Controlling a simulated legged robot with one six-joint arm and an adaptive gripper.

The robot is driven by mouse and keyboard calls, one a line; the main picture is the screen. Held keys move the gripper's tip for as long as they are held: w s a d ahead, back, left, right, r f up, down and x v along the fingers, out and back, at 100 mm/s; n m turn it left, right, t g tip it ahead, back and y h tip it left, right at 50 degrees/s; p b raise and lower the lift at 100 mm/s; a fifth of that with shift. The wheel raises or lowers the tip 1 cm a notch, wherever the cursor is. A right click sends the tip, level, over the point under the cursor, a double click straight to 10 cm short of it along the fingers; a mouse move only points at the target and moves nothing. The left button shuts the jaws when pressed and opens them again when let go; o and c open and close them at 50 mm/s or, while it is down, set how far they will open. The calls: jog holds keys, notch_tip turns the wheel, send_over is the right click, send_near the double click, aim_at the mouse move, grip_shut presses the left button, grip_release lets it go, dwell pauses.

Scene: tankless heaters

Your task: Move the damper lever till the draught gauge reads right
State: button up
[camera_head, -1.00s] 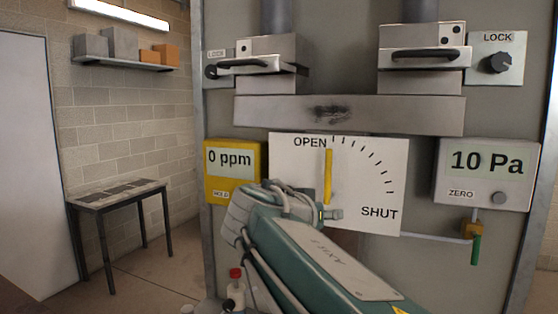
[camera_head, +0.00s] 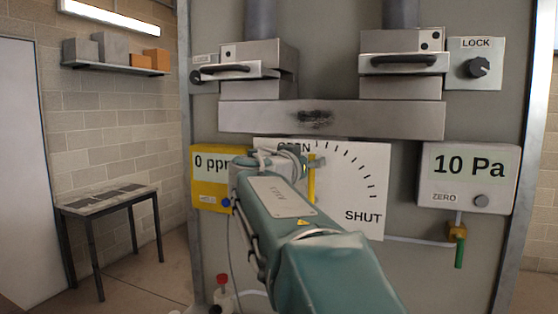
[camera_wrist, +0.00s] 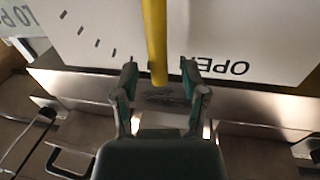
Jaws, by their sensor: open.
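The yellow damper lever (camera_head: 311,180) stands near upright at the OPEN end of the white dial plate (camera_head: 352,185). My gripper (camera_head: 316,162) is at the upper part of the lever in the head view, partly hidden by my arm. In the wrist view my gripper (camera_wrist: 158,82) is open, one finger on each side of the lever's end (camera_wrist: 156,50), with gaps between fingers and lever. The draught gauge (camera_head: 468,165) reads 10 Pa.
A yellow meter (camera_head: 208,163) reading 0 ppm is partly behind my arm. Above are a metal duct (camera_head: 380,119), two handled dampers and a LOCK knob (camera_head: 480,67). A small table (camera_head: 110,200) stands at left.

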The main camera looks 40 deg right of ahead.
jog(key=shift+x, duration=0.85)
jog(key=shift+a, duration=0.1)
grip_shut()
jog(key=shift+s, duration=0.15)
